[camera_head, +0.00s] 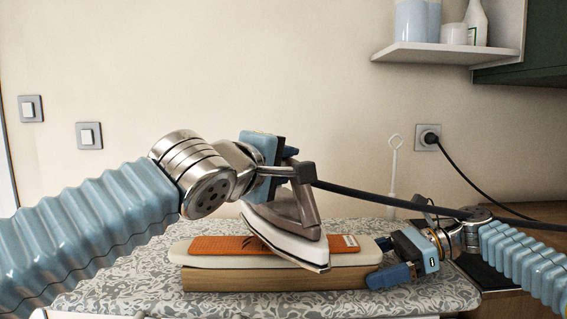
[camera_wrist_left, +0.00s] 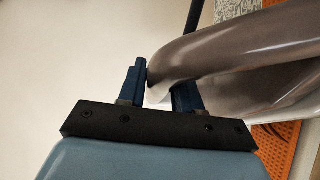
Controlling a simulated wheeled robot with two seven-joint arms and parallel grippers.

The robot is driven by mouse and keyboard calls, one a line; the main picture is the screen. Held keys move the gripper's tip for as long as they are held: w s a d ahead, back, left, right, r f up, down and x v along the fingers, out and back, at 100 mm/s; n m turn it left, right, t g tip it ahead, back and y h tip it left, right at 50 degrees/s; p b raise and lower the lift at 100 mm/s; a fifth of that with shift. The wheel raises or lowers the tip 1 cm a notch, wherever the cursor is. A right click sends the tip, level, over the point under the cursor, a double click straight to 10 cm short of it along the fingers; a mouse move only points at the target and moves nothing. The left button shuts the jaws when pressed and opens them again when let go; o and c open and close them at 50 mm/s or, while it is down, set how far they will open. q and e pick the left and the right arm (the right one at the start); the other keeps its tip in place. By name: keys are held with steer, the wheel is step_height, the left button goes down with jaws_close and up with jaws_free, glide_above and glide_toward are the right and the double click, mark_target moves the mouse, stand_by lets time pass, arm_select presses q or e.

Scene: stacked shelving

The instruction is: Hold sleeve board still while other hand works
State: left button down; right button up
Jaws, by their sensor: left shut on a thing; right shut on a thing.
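The sleeve board (camera_head: 240,279), a wooden base with a pale padded top, lies along the patterned ironing board. An orange cloth (camera_head: 214,245) lies on its top. My right gripper (camera_head: 386,261) is shut on the sleeve board's right end, one blue finger above and one below. My left gripper (camera_head: 286,157) is shut on the handle of the grey and white iron (camera_head: 284,222). In the left wrist view the handle (camera_wrist_left: 235,50) passes between the fingers (camera_wrist_left: 160,88). The iron is tilted over the cloth; I cannot tell whether it touches. It hides part of the cloth.
The ironing board (camera_head: 125,288) has a grey-white patterned cover, with bare room at its left. A black cord (camera_head: 385,200) runs right from the iron area, above my right arm. A wall socket (camera_head: 428,137) and a shelf with bottles (camera_head: 440,53) are behind.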

arm_select(q)
steer(key=shift+f, duration=0.9)
stand_by(1.7)
